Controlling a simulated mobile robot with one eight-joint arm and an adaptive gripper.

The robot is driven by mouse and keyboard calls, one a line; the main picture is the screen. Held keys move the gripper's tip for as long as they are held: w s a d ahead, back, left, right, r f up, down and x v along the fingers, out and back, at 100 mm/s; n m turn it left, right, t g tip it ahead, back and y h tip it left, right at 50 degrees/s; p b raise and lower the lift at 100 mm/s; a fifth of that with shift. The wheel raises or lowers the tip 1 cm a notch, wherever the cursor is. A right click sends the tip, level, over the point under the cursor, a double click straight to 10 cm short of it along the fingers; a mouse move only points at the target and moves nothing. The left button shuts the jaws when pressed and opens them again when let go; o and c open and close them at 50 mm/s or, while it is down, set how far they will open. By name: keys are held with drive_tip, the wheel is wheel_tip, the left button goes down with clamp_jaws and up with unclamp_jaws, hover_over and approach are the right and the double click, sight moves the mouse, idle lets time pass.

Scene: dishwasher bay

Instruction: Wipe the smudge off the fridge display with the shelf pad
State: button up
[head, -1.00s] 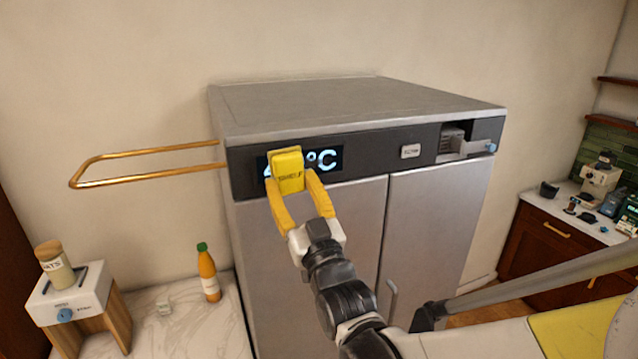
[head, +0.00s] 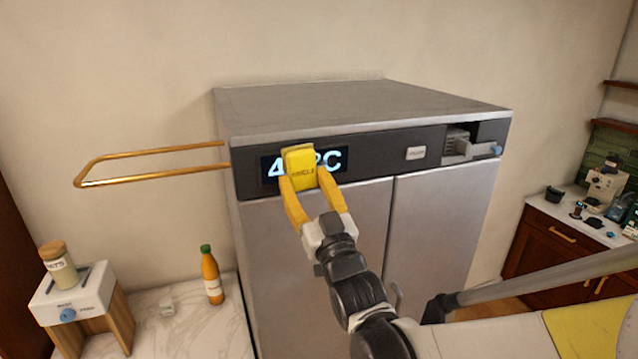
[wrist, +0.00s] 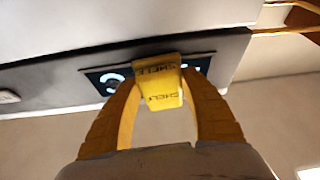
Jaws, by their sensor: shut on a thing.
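The fridge (head: 320,230) is a grey two-door unit with a dark band along its top front. Its display (head: 333,160) is a black panel with pale blue characters, partly hidden by the pad. The yellow shelf pad (head: 298,168) is between the fingers of my gripper (head: 308,190), in front of the display's middle. In the wrist view the pad (wrist: 159,85) shows its lettering and covers the middle of the display (wrist: 105,80). Whether it touches the glass I cannot tell. No smudge can be made out on the visible display.
A brass rail (head: 150,165) sticks out left of the fridge. Below it, an orange bottle (head: 211,275) and a toaster-like appliance with a jar (head: 60,268) stand on a marble counter.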

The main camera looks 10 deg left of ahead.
sight(339, 162)
drive_tip(key=shift+w+d+b, duration=0.35)
drive_tip(key=shift+w+d, duration=0.45)
drive_tip(key=shift+d, duration=0.45)
drive_tip(key=shift+w+d+b, duration=0.3)
drive_tip(key=shift+w+d, duration=0.55)
drive_tip(key=shift+d, duration=0.45)
drive_tip(key=shift+w+d+b, duration=0.35)
drive_tip(key=shift+w+d, duration=0.45)
drive_tip(key=shift+d, duration=0.45)
drive_tip(key=shift+s+a+b, duration=0.4)
drive_tip(key=shift+s+a, duration=0.6)
drive_tip(key=shift+a, duration=0.6)
drive_tip(key=shift+s+a+b, duration=0.35)
drive_tip(key=shift+s+a, duration=0.6)
drive_tip(key=shift+a, duration=0.6)
drive_tip(key=shift+s+a+b, duration=0.4)
drive_tip(key=shift+s+a, duration=0.6)
drive_tip(key=shift+a, duration=0.6)
drive_tip(key=s+d, duration=0.3)
drive_tip(key=s, duration=0.2)
drive_tip(key=shift+d, duration=0.15)
